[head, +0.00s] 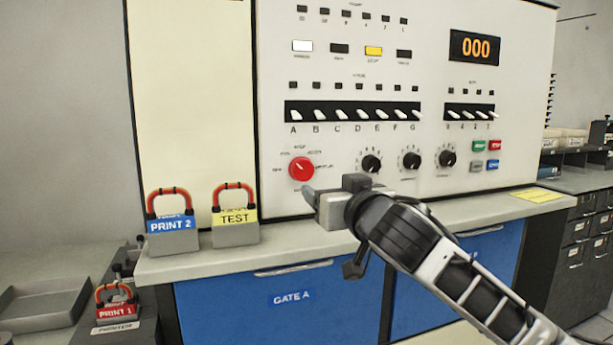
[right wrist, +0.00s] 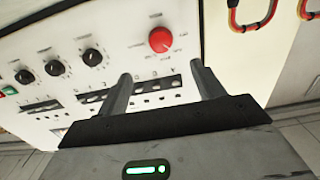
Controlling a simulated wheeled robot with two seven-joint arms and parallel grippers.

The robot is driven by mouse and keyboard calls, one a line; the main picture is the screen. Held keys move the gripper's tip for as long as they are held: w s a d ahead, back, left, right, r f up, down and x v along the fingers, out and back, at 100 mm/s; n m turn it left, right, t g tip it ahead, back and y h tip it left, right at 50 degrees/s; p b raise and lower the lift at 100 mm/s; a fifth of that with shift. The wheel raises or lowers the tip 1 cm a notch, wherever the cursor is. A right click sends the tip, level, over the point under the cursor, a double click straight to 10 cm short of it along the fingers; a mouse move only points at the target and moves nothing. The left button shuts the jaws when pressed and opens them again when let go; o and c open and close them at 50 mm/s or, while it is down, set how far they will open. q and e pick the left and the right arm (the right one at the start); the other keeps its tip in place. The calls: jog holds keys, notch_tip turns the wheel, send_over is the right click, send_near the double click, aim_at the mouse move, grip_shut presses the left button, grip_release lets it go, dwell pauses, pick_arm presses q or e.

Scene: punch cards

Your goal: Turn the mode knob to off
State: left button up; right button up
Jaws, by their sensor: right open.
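The mode knob is the red round knob (head: 301,169) low on the left of the white control panel, with small labels around it. Its pointer looks turned to the upper left, but the label it meets is too small to read. My right gripper (head: 308,194) is just below the knob in the head view, apart from it. In the right wrist view the red knob (right wrist: 160,40) shows beyond and between the two open fingers (right wrist: 160,85), with nothing between them. My left gripper is not in view.
Black knobs (head: 371,163) sit right of the red knob, below a row of white switches (head: 352,114). Padlock-like blocks, PRINT 2 (head: 172,235) and TEST (head: 235,228), stand on the grey ledge (head: 215,264) to the left. A display (head: 475,47) reads 000.

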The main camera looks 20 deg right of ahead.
aim_at(304, 172)
jog(key=w, duration=0.4)
jog(key=w+p, duration=0.1)
jog(key=w, duration=0.9)
jog(key=shift+a+p, duration=0.25)
jog(key=shift+p, duration=0.1)
jog(key=shift+c, duration=0.3)
jog(key=c, duration=0.9)
